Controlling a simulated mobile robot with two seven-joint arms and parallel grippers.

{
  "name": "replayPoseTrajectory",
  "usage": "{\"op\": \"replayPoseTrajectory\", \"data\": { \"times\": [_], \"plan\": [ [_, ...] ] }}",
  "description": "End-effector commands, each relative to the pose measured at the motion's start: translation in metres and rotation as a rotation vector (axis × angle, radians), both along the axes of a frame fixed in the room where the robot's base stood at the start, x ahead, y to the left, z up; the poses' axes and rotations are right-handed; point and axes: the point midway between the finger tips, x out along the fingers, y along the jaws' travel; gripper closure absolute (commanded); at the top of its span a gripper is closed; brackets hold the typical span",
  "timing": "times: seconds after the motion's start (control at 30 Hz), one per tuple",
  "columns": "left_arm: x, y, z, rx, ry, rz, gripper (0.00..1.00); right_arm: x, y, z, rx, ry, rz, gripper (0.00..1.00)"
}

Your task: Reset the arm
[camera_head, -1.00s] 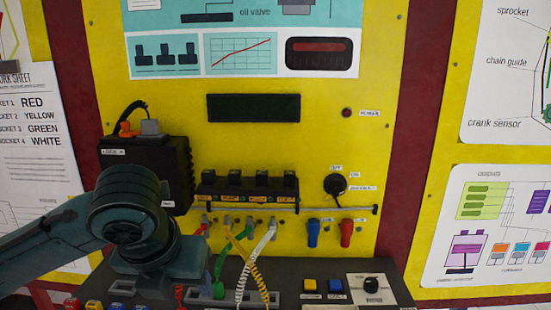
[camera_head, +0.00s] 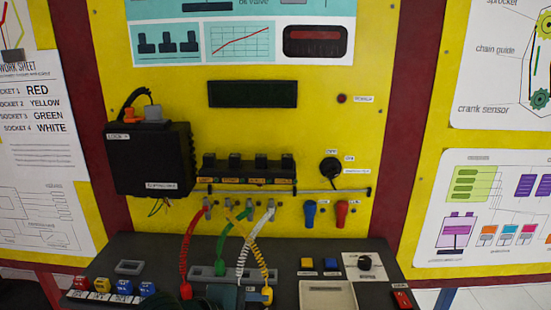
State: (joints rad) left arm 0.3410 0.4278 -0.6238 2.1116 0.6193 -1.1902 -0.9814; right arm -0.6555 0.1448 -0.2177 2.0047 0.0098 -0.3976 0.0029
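No fingertips of either gripper show in the head view. A dark shape at the bottom edge, left of centre, may be part of my arm, but I cannot tell. The yellow trainer panel (camera_head: 330,110) stands in front of me. Red (camera_head: 184,255), yellow (camera_head: 257,258), green (camera_head: 221,248) and white (camera_head: 243,250) cables hang from the row of connectors under the black blocks, and the yellow and green ones cross. Their lower ends reach the dark console (camera_head: 140,250); some are partly hidden.
A black box (camera_head: 150,165) is on the panel's left. A black knob (camera_head: 330,167) and blue (camera_head: 309,210) and red (camera_head: 341,210) levers are right of the connectors. Coloured blocks (camera_head: 102,286) sit at the console's left, a pale tray (camera_head: 327,293) at its front right.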

Motion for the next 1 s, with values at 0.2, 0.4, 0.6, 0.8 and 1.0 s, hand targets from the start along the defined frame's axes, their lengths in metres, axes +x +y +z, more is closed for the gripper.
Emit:
{"op": "replayPoseTrajectory", "data": {
  "times": [0.2, 0.4, 0.6, 0.8, 1.0],
  "plan": [
    [-0.021, 0.023, -0.08, -0.365, 0.224, 0.478, 0.42, -0.004, 0.0, -0.002, 0.0, 0.009, 0.0, 1.0],
    [-0.072, 0.07, -0.152, -0.599, 0.357, 0.886, 0.42, -0.006, 0.0, -0.003, 0.0, 0.013, -0.001, 1.0],
    [-0.126, 0.105, -0.193, -0.709, 0.408, 1.124, 0.42, -0.006, 0.0, -0.004, 0.0, 0.013, 0.0, 1.0],
    [-0.143, 0.115, -0.203, -0.739, 0.416, 1.186, 0.42, -0.006, 0.0, -0.004, 0.001, 0.014, 0.0, 1.0],
    [-0.142, 0.115, -0.202, -0.738, 0.416, 1.185, 0.42, -0.004, 0.0, -0.003, 0.001, 0.009, -0.001, 1.0]
  ]
}}
